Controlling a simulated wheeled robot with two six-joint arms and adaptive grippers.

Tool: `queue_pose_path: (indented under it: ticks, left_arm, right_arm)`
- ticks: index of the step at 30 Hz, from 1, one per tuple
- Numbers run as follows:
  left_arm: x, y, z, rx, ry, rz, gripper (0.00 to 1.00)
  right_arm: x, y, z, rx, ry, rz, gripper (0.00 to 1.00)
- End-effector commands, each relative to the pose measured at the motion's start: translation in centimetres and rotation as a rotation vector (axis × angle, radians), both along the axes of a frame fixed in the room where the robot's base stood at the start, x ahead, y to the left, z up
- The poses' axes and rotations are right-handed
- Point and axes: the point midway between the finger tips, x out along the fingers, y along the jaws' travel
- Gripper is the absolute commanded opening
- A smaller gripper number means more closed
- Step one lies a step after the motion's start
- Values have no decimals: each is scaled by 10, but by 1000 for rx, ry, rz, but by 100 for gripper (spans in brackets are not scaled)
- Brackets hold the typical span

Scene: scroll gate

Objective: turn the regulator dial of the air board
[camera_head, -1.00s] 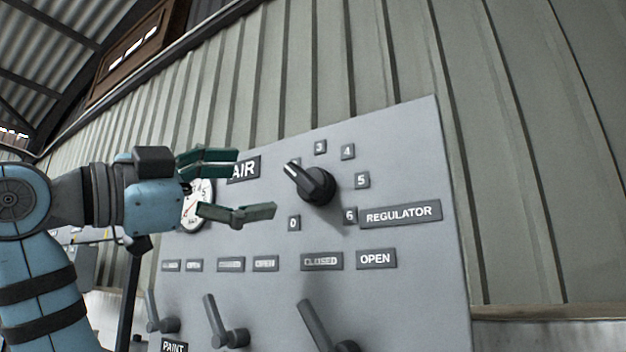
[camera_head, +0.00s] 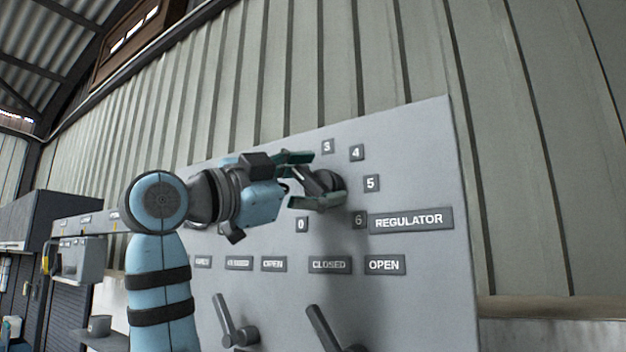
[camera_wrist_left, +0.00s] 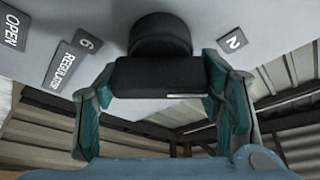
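The regulator dial (camera_head: 325,183) is a black round knob with a raised bar handle, on the grey air board (camera_head: 420,150). Number tags ring it, and the tags on its left are hidden by my gripper. My left gripper (camera_head: 318,178) is at the dial, its green fingers open above and below the knob. In the left wrist view the dial's bar (camera_wrist_left: 155,78) lies between the two fingers (camera_wrist_left: 160,85), close to both. I cannot tell whether they touch it. A white mark shows on the bar near the right finger. My right gripper is not in view.
The REGULATOR label (camera_head: 411,220) is right of and below the dial. Lever handles (camera_head: 233,325) stick out lower on the board, below the CLOSED (camera_head: 329,264) and OPEN (camera_head: 385,264) labels. A corrugated wall (camera_head: 400,70) stands behind. My arm hides the gauge.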

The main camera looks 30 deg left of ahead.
Motion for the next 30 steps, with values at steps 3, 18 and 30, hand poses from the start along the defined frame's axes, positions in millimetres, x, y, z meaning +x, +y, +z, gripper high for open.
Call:
queue_pose_path:
  ticks: [3, 18, 30]
  left_arm:
    - [1, 0, 0, -1, 1, 1, 34]
    - [0, 1, -1, -141, 19, 5, 34]
    - [0, 2, 0, -489, 66, 2, 34]
  right_arm:
    - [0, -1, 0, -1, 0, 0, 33]
    - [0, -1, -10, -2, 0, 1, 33]
    - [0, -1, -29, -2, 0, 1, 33]
